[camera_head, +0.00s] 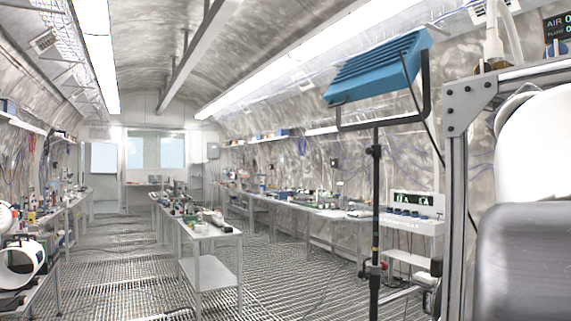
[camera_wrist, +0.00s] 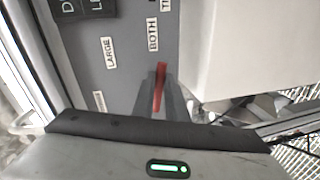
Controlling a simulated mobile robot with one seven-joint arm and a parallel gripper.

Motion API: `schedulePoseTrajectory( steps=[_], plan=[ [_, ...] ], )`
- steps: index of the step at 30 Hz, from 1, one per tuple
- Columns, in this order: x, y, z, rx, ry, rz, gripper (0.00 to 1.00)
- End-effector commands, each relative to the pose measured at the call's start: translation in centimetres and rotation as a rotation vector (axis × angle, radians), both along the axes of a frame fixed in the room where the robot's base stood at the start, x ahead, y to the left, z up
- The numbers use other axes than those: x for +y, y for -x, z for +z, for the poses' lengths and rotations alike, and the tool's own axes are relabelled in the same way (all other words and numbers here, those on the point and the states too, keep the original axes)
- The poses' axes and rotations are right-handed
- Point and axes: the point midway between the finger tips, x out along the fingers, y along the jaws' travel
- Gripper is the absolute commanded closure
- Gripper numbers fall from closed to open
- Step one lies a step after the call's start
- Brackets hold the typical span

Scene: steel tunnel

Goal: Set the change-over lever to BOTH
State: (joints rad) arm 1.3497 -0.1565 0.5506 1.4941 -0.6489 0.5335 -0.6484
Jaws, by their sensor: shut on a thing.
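The red change-over lever (camera_wrist: 161,75) shows in the middle of the wrist view, in front of a grey panel (camera_wrist: 125,22). My gripper (camera_wrist: 160,94) reaches up from the bottom of that view, its two grey fingers shut on the lever, one on each side. The lever's visible end points up, roughly toward the white BOTH label (camera_wrist: 153,35). A LARGE label (camera_wrist: 109,52) is to the left. Another label (camera_wrist: 98,101) lies lower left, too blurred to read. The lever's pivot is hidden. I cannot make out the lever or my gripper in the head view.
A pale box-like surface (camera_wrist: 240,45) stands close to the right of the lever. A black plate with white letters (camera_wrist: 84,8) is at the upper left. In the head view, a blue panel on a stand (camera_head: 375,70) and a metal frame (camera_head: 457,190) are near; benches (camera_head: 212,232) line the tunnel.

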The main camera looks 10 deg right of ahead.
Motion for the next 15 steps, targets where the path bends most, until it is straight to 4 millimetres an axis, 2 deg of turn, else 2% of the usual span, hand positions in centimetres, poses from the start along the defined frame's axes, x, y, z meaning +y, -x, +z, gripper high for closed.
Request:
schedulePoseTrajectory(
  steps=[2,3,6,15],
  plan=[
    [0.06,-0.08,-0.08,-0.002,-0.003,0.001,1.00],
    [0.07,-0.09,-0.08,-0.002,-0.003,0.001,0.86],
    [0.07,-0.08,-0.09,-0.001,-0.003,0.001,0.69],
    [0.02,-0.03,0.06,-0.001,-0.001,0.000,0.69]
  ],
)
